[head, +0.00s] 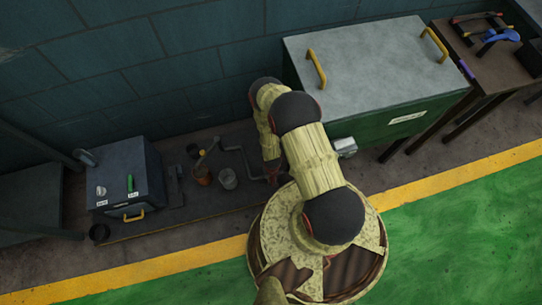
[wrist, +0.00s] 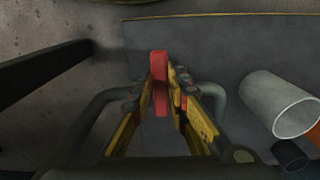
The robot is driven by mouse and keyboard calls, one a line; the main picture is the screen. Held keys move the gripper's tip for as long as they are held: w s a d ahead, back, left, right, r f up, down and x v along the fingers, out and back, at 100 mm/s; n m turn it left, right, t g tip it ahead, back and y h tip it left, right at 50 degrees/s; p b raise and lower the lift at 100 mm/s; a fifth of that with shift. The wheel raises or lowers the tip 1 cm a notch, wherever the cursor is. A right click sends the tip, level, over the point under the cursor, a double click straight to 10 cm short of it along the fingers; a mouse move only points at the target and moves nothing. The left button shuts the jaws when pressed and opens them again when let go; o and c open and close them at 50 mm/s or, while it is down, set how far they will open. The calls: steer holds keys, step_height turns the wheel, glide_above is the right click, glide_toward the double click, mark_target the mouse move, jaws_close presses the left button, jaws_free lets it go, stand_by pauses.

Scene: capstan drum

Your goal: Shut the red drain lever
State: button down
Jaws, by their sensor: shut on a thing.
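The red drain lever (wrist: 160,84) shows in the wrist view as an upright red bar between my fingertips. My gripper (wrist: 163,95) has its yellow-sided fingers on both sides of the bar and is shut on it. A second bit of red shows beside the right finger; I cannot tell what it belongs to. In the head view my gripper (head: 272,173) is low beside the green tank (head: 377,125), mostly hidden behind my arm. The lever cannot be made out clearly there, and its pivot is hidden in both views.
A workbench with tools (head: 480,60) stands at the right.

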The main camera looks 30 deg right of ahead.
mark_target(272, 180)
stand_by(0.5)
steer(key=c, duration=1.7)
jaws_free()
steer(key=shift+c, duration=0.2)
step_height(272, 180, up, 12)
